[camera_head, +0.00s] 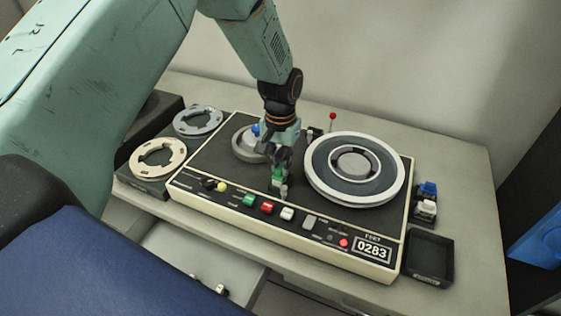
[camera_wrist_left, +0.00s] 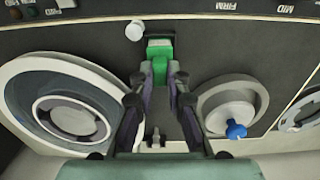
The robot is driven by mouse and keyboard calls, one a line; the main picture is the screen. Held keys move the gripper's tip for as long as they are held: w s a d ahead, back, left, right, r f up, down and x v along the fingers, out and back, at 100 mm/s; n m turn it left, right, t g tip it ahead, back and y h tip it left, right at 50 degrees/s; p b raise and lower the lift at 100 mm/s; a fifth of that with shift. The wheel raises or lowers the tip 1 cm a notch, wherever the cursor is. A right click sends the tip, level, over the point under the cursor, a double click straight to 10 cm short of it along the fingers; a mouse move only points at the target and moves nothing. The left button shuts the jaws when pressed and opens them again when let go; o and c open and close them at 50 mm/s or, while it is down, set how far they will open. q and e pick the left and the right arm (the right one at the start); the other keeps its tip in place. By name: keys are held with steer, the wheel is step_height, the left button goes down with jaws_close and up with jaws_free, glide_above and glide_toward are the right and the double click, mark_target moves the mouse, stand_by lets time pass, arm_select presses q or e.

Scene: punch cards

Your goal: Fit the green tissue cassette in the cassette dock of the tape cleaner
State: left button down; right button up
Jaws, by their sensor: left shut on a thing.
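The tape cleaner (camera_head: 225,158) is a dark-topped machine with a cream frame on the table. My left gripper (camera_head: 280,172) reaches down over the middle of its deck, between the two reels. It is shut on the green tissue cassette (camera_head: 277,180), which also shows between the fingertips in the left wrist view (camera_wrist_left: 159,50). The cassette is at or just above the deck, near a small white post (camera_wrist_left: 135,30); I cannot tell whether it is seated. My right gripper is not in view.
A large reel (camera_head: 354,162) stands right of the gripper, and a smaller reel with a blue knob (camera_wrist_left: 236,130) stands on the other side. Loose reels (camera_head: 158,158) lie at the left. A blue cassette (camera_head: 428,188), a white one (camera_head: 427,207) and an empty black tray (camera_head: 429,253) sit at the right.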

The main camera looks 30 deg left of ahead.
mark_target(280, 166)
arm_select(q)
steer(key=shift+f, duration=0.45)
steer(key=c, duration=1.3)
jaws_free()
steer(key=shift+o, duration=0.2)
steer(key=shift+c, duration=0.9)
steer(key=shift+r+p, duration=3.4)
steer(key=shift+r, duration=0.65)
